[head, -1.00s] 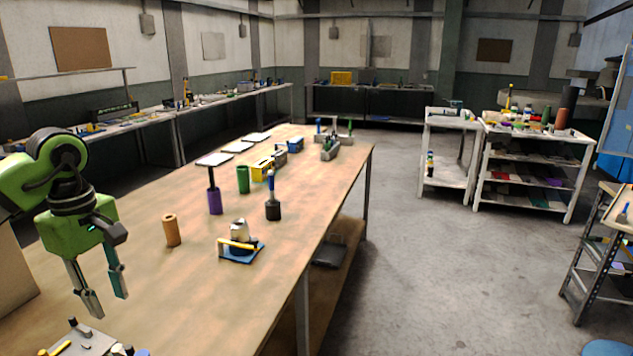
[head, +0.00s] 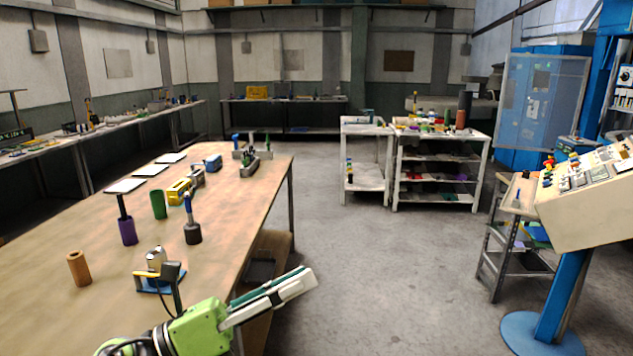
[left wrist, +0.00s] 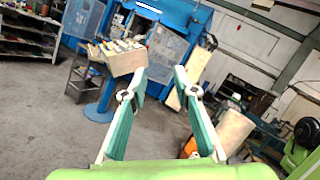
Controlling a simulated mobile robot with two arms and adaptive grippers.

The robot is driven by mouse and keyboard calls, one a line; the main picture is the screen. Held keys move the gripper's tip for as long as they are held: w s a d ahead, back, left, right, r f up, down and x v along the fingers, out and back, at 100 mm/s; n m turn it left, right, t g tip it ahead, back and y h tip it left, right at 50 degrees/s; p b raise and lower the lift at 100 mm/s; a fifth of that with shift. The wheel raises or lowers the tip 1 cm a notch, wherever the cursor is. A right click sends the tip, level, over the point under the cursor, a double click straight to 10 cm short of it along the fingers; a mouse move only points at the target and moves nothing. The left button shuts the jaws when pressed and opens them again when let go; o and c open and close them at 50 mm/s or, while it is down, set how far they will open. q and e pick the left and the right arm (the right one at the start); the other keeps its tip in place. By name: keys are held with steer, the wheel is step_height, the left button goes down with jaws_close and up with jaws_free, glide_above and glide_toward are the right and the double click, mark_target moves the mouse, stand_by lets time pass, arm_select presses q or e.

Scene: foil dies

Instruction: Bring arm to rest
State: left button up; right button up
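My left gripper (head: 300,281) reaches in at the bottom middle of the head view, its green arm low in front of the workbench. Its two long fingers point right and slightly up, past the bench's right edge, over the aisle side. In the left wrist view the fingers of my left gripper (left wrist: 161,73) stand apart with nothing between them. Floor and distant equipment show beyond them. My right gripper does not show in either view.
The wooden workbench (head: 110,215) holds a purple cylinder (head: 128,231), a brown cylinder (head: 78,269) and a small device on a blue plate (head: 157,285) close to my arm. A control panel (head: 590,200) on a blue post stands at right. The middle floor (head: 390,270) is clear.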

arm_select(q)
steer(key=w+a+f+n+t+y, duration=0.35)
steer(key=a+n+t+y, duration=0.2)
steer(key=n, duration=0.65)
steer(key=w+a+f+n+t+y, duration=0.2)
steer(key=a+f+n+t+y, duration=0.4)
steer(key=n, duration=0.5)
steer(key=s+a+f+n+g+y, duration=0.3)
steer(key=f+n+y, duration=0.15)
steer(key=f, duration=0.25)
steer(key=s+a+f+n+g+y, duration=0.2)
steer(key=f+n+g+y, duration=0.1)
steer(key=f+n, duration=0.35)
steer(key=s+f+n+g, duration=0.3)
steer(key=s+f+g, duration=0.2)
steer(key=s+f, duration=0.55)
steer(key=s+f+n+g, duration=0.4)
steer(key=s+f+g, duration=0.25)
steer(key=s, duration=0.75)
step_height(320, 180, down, 26)
steer(key=s, duration=0.1)
steer(key=s+a+f+g, duration=0.1)
steer(key=s+f, duration=0.7)
steer(key=s+a+f, duration=0.2)
steer(key=s+f, duration=0.6)
steer(key=s, duration=0.1)
steer(key=shift+s+a+f+m+g, duration=0.25)
steer(key=shift+a+m+g, duration=0.05)
steer(key=shift+m+g, duration=0.1)
